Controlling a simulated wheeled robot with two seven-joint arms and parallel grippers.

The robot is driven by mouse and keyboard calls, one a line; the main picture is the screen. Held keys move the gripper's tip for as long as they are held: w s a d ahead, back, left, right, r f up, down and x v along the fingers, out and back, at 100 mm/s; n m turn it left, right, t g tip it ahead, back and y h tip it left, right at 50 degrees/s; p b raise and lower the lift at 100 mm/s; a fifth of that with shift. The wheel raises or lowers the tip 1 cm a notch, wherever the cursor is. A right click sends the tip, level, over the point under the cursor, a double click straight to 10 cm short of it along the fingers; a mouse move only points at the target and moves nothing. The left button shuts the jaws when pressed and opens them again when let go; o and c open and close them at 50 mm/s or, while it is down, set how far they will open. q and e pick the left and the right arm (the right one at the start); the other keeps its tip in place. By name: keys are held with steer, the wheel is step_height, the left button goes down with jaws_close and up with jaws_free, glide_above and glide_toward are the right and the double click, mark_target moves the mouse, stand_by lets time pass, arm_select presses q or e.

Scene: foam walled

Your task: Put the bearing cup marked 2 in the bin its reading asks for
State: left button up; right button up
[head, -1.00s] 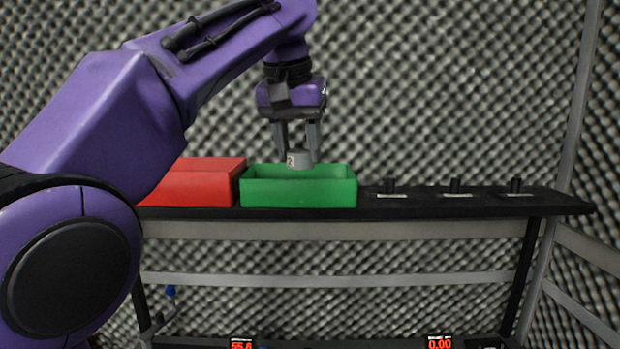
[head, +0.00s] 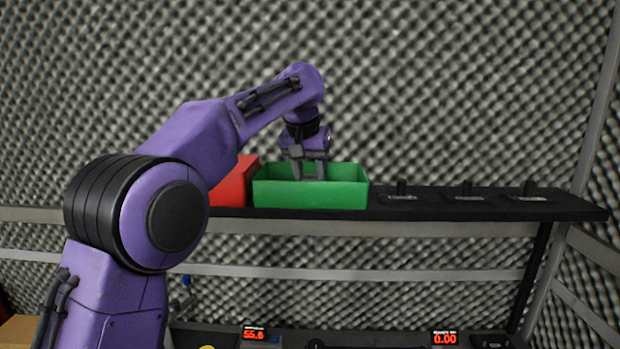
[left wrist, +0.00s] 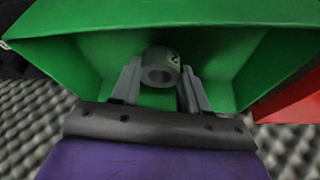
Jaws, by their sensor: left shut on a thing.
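The bearing cup (left wrist: 160,67) is a grey ring with a round hole and a partly seen dark mark on a pale patch. My left gripper (head: 309,178) is shut on it, and the fingers (left wrist: 160,88) lie on both sides of the cup in the left wrist view. The fingertips are down inside the green bin (head: 340,195), whose front wall hides the cup in the head view. The green bin's walls (left wrist: 60,55) surround the cup in the left wrist view. The red bin (head: 232,186) stands left of the green one, partly behind my arm. My right gripper is not in view.
A black shelf (head: 420,208) carries the bins. Several dark pegs on small plates (head: 402,190) stand to the right of the green bin. Below, one red display (head: 254,335) reads 55.0 and another (head: 445,339) reads 0.00. Foam walls stand behind.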

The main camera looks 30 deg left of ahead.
arm_select(q)
steer(key=shift+w+f, duration=0.1)
steer(key=shift+f, duration=0.6)
steer(key=shift+f, duration=0.1)
steer(key=o, duration=1.2)
steer(key=v, duration=1.2)
